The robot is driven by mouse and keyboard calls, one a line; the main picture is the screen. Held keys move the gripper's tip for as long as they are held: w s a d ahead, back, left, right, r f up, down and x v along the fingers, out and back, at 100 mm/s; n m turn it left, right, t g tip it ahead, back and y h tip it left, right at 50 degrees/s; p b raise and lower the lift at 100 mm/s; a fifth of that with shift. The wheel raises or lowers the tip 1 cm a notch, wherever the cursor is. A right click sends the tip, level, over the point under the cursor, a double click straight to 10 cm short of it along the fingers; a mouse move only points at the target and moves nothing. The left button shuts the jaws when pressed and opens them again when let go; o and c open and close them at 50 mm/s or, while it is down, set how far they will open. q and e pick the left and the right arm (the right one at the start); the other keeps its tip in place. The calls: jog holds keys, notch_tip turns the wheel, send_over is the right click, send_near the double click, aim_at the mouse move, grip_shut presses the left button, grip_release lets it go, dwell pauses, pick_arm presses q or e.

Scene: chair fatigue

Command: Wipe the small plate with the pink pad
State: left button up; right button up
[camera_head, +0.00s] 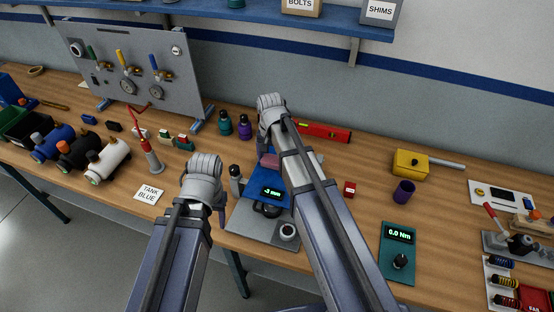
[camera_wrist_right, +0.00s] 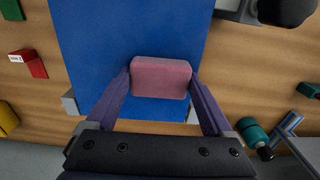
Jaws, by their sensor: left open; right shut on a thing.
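The pink pad (camera_wrist_right: 160,77) is between the two fingers of my right gripper (camera_wrist_right: 161,90), which is shut on it. In the right wrist view, the pad lies over a flat blue plate (camera_wrist_right: 110,35); I cannot tell whether they touch. In the head view, the pad (camera_head: 268,160) shows in part beside my right arm, at the far end of the blue plate (camera_head: 250,189). My right arm covers part of the plate. My left gripper (camera_head: 204,178) is open, to the left of the plate, with its fingers mostly hidden.
The blue plate is on a grey base (camera_head: 248,222) with a "-3 mm" display and a black knob. Green (camera_head: 225,123) and purple bottles and a red level (camera_head: 322,132) are behind. A torque meter (camera_head: 398,250) is to the right.

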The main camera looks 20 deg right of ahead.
jog(key=shift+w+a, duration=0.35)
jog(key=shift+a, duration=0.25)
jog(key=shift+w, duration=0.1)
jog(key=shift+s+d, duration=0.9)
jog(key=shift+d, duration=0.3)
jog(key=shift+s+d, duration=0.2)
jog(key=shift+d, duration=0.2)
jog(key=shift+s+d+r, duration=0.1)
jog(key=shift+s+d, duration=0.4)
jog(key=shift+d, duration=0.3)
jog(key=shift+s+d, duration=0.5)
jog(key=shift+d, duration=0.25)
